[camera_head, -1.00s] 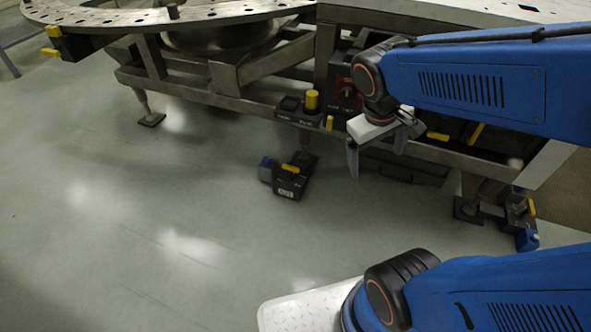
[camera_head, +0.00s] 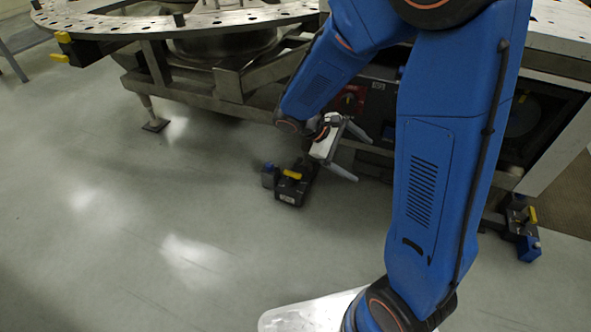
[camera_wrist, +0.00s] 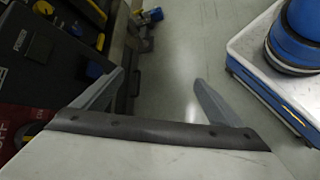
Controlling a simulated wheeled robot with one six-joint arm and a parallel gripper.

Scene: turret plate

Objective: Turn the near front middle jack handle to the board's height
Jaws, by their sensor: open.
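A black jack (camera_head: 289,189) with a yellow handle (camera_head: 292,174) and a blue part (camera_head: 268,176) stands on the floor at the foot of the frame in the head view. My gripper (camera_head: 353,153) is open and empty, just above and right of this jack, with its fingers pointing right. In the wrist view my gripper (camera_wrist: 158,76) has only floor between its spread fingers. Another jack (camera_head: 519,228) with a yellow handle and blue part is at the lower right; a similar blue-and-yellow unit (camera_wrist: 145,28) shows at the wrist view's top. I cannot make out a height board.
A steel frame (camera_head: 240,83) carries a round holed plate (camera_head: 125,25) behind the jack. A red panel (camera_head: 351,98) with a knob is close behind my gripper; it also shows in the wrist view (camera_wrist: 15,124). My arm hides much of the frame. Floor at left is clear.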

